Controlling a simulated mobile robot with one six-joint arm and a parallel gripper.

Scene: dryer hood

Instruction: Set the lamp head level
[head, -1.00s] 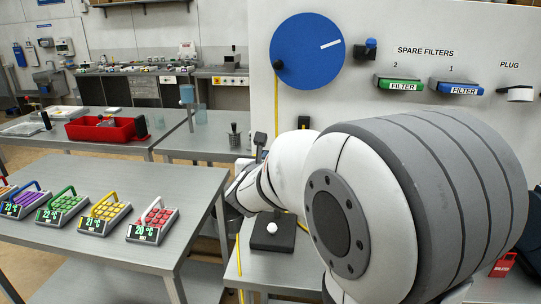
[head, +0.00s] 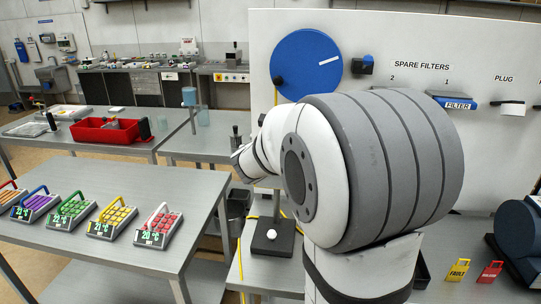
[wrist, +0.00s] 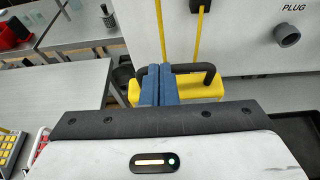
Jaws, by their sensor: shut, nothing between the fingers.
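No part in view can be told for certain as the lamp head. In the head view a dark square base (head: 266,246) with a white ball (head: 271,234) stands on the bench left of my arm. A dark upright rises from it. My arm hides what lies behind it, and my gripper is not visible there. In the wrist view my gripper (wrist: 157,72) has its two blue fingers shut together and empty. A yellow body (wrist: 205,87) with a black bar handle (wrist: 207,73) shows behind the fingers; whether they touch it cannot be told.
A wall panel carries a blue disc (head: 306,66), a filter (head: 456,104) and a plug (head: 510,108). A blue cylinder (head: 521,238), a yellow tag (head: 458,271) and a red tag (head: 490,271) are at right. The left table (head: 135,176) holds several keypads. Yellow strips (wrist: 198,40) run up the panel.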

